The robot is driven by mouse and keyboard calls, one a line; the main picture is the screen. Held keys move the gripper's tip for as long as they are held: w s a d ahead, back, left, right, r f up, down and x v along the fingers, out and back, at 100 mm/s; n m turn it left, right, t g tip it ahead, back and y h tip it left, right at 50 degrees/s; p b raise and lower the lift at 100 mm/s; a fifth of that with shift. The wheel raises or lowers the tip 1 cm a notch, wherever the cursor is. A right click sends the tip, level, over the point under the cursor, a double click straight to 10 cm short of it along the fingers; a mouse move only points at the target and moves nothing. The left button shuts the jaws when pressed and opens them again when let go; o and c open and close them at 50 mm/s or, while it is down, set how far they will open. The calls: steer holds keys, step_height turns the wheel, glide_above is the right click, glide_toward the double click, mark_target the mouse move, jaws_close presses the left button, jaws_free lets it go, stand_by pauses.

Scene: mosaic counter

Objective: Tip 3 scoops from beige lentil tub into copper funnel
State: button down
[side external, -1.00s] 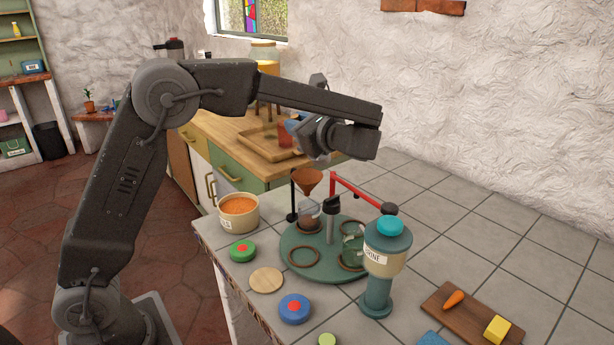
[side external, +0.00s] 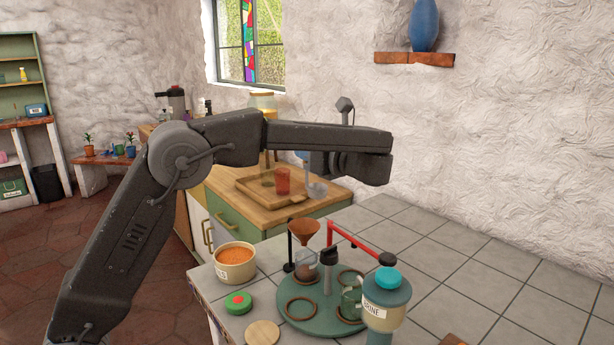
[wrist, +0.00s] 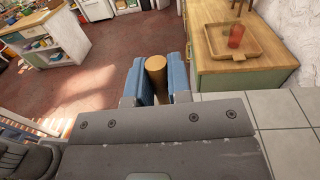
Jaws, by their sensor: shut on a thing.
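My gripper (wrist: 159,75) is shut on a wooden handle (wrist: 156,64), held between its blue fingers in the wrist view. In the side view, a pale scoop bowl (side external: 316,189) hangs below my gripper (side external: 306,157), above and behind the funnel. Whether the bowl holds lentils cannot be told. The beige lentil tub (side external: 235,272), full of orange lentils, stands at the counter's left edge. The copper funnel (side external: 305,231) sits above a glass jar (side external: 306,266) with some reddish-brown contents at its bottom.
A green round stand (side external: 310,318) carries the jar, rings and a greenish glass (side external: 351,302). A red bar (side external: 347,238) and a teal-lidded canister (side external: 386,295) stand to the right. A wooden tray (side external: 251,190) with a red cup (side external: 283,180) lies behind.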

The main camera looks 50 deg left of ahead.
steer(key=s+a, duration=1.3)
steer(key=s, duration=0.2)
step_height(320, 180, down, 20)
steer(key=shift+f, duration=0.2)
steer(key=shift+a, duration=0.1)
steer(key=shift+r, duration=0.1)
stand_by(0.9)
step_height(320, 180, up, 7)
stand_by(0.9)
steer(key=shift+r, duration=0.1)
